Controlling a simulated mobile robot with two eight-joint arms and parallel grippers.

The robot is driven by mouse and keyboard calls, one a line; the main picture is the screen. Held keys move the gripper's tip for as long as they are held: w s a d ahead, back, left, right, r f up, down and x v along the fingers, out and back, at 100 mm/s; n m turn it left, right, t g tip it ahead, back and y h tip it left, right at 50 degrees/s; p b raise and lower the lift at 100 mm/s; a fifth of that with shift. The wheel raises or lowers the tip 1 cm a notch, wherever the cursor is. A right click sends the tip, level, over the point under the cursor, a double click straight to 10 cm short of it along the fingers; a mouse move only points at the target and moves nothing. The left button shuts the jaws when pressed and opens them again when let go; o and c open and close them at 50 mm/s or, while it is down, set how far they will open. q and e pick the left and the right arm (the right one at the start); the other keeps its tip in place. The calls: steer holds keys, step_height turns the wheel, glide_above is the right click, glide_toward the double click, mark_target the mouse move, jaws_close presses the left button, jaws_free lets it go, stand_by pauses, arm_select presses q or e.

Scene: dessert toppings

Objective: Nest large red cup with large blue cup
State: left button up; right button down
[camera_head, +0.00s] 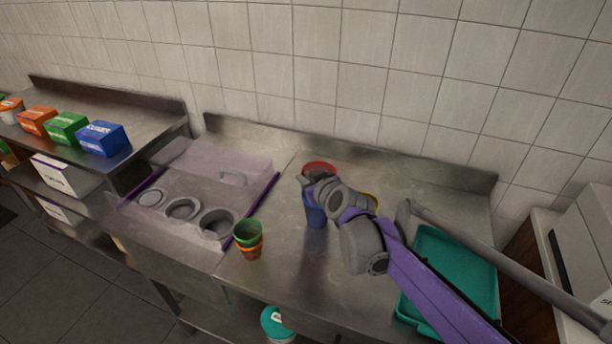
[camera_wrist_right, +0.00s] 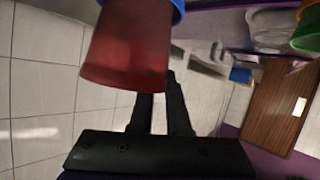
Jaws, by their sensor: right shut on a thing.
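The large red cup (camera_head: 319,167) shows its rim just behind my right gripper in the head view. The large blue cup (camera_head: 315,214) shows directly below it, partly covered by the gripper. My right gripper (camera_head: 312,186) is shut on the red cup. In the right wrist view the red cup (camera_wrist_right: 128,48) is large, its wide end toward the camera's lower edge, and the blue cup's rim (camera_wrist_right: 178,8) surrounds its far end. The fingers (camera_wrist_right: 160,105) of my right gripper reach up behind the red cup, and their tips are hidden. My left gripper is not in view.
A green cup (camera_head: 247,230) sits in an orange cup (camera_head: 249,251) on the steel counter. A yellow cup (camera_head: 373,199) is mostly hidden behind my right arm. A teal tray (camera_head: 460,245) lies to the right. A clear-lidded topping station (camera_head: 215,170) is left.

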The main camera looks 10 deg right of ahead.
steer(key=shift+f, duration=0.55)
steer(key=shift+f+b, duration=0.65)
steer(key=shift+f, duration=0.65)
steer(key=c, duration=0.8)
jaws_free()
steer(key=shift+r, duration=0.1)
